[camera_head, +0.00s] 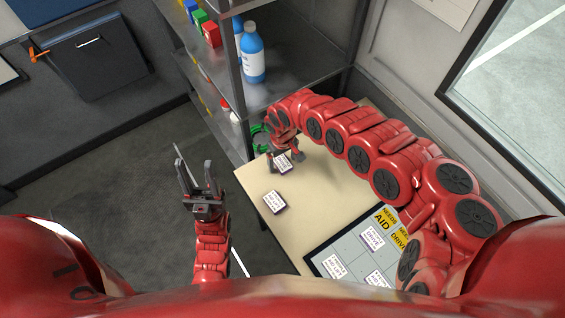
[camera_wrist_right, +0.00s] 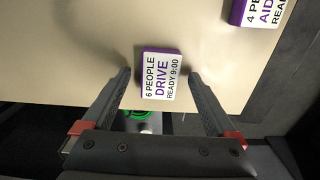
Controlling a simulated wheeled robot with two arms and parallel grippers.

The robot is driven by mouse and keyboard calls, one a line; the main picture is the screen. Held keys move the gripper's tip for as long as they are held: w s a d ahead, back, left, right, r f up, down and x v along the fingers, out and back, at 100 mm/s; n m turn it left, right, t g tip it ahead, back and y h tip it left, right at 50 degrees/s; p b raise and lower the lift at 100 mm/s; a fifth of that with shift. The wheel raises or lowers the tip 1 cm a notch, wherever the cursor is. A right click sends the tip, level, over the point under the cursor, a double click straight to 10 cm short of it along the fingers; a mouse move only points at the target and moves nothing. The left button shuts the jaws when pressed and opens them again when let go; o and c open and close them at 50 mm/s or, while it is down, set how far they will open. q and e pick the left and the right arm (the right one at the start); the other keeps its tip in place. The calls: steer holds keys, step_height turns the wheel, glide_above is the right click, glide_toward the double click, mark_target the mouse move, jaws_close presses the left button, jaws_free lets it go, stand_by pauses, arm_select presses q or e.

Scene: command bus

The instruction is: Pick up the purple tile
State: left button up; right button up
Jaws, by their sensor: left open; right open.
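A white tile with purple edges (camera_wrist_right: 160,75), reading "6 PEOPLE DRIVE READY 9:00", lies on the table between the fingertips of my right gripper (camera_wrist_right: 159,78). The fingers are open, one on each side of it, with a small gap visible at each side. In the head view this tile (camera_head: 283,164) is beside the right gripper (camera_head: 287,156). A second purple-edged tile, reading "AID" (camera_wrist_right: 262,12), is cut off at the top right of the wrist view and also shows in the head view (camera_head: 274,202). My left gripper (camera_head: 194,174) is open and empty above the floor.
The tan table (camera_head: 310,190) has bare room around the tiles. A board with yellow headers (camera_head: 352,242) and several white tiles lies at its near end. A metal shelf (camera_head: 285,80) with blue bottles (camera_head: 252,55) stands behind, close to the right arm.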

jaws_close()
stand_by(0.4)
steer(key=shift+r, duration=0.1)
